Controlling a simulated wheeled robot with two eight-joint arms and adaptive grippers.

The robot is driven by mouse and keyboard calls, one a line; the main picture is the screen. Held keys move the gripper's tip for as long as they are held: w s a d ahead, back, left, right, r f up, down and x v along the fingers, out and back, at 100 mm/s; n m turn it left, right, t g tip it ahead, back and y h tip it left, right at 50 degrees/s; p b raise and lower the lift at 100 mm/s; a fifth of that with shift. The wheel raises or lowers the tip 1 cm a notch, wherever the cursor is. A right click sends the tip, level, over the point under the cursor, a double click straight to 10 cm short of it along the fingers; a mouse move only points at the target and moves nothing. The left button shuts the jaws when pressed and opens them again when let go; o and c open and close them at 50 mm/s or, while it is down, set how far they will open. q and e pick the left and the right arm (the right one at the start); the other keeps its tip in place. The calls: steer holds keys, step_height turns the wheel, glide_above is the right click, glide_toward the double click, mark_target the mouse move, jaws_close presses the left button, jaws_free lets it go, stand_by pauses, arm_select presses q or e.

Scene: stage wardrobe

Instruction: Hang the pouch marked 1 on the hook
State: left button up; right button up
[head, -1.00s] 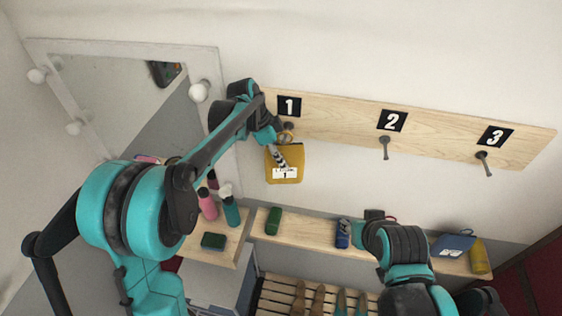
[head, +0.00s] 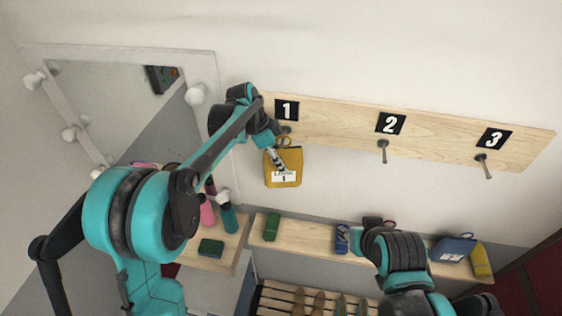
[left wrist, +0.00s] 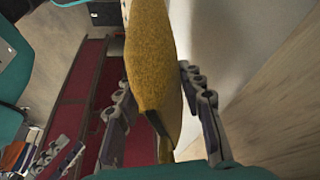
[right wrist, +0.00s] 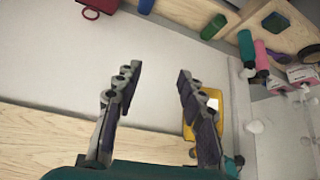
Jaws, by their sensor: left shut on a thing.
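The yellow pouch marked 1 (head: 283,172) hangs upright in front of the wall, just below the black number 1 sign (head: 287,110). My left gripper (head: 277,152) is shut on it near its top; it also fills the middle of the left wrist view (left wrist: 153,70). A small ring or loop shows at the pouch's top, close to the hook under sign 1 (head: 285,130). I cannot tell whether the loop is around that hook or only beside it. My right gripper (right wrist: 155,90) is open and empty; the pouch shows partly behind one finger in the right wrist view.
The wooden board (head: 335,125) also carries bare hooks under signs 2 (head: 384,151) and 3 (head: 484,165). A shelf (head: 305,233) below holds a green item, a blue can, a blue pouch (head: 455,247) and a yellow item. A mirror with bulbs (head: 196,95) stands left.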

arm_select(q)
steer(key=o, duration=1.3)
steer(key=shift+s, duration=0.1)
arm_select(e)
steer(key=shift+s, duration=0.1)
